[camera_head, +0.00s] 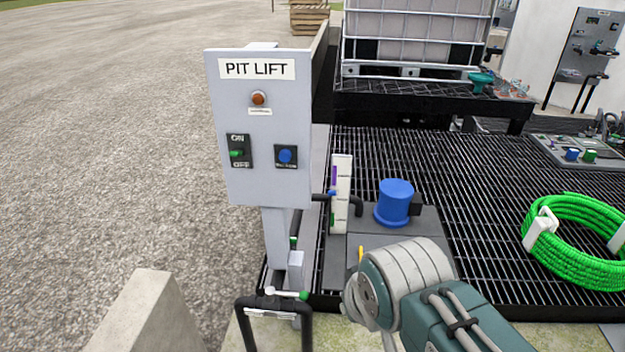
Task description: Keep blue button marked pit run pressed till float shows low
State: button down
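The blue button (286,156) sits on a dark square plate at the lower right of the grey PIT LIFT panel (257,185). Its small label is too small to read. Nothing touches the button in this view. A white upright gauge (341,205) stands right of the panel, with a purple mark (333,176) near its upper part that may be the float. I cannot read its scale. My arm reaches in from the bottom right, below the blue pump-like cylinder. My gripper's fingers do not show.
The panel also has an orange lamp (258,98) and an ON/OFF switch (238,152) with a green knob. A green hose coil (575,240) lies at right. A concrete block (145,315) stands at lower left.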

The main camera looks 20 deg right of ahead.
aim_at(284, 158)
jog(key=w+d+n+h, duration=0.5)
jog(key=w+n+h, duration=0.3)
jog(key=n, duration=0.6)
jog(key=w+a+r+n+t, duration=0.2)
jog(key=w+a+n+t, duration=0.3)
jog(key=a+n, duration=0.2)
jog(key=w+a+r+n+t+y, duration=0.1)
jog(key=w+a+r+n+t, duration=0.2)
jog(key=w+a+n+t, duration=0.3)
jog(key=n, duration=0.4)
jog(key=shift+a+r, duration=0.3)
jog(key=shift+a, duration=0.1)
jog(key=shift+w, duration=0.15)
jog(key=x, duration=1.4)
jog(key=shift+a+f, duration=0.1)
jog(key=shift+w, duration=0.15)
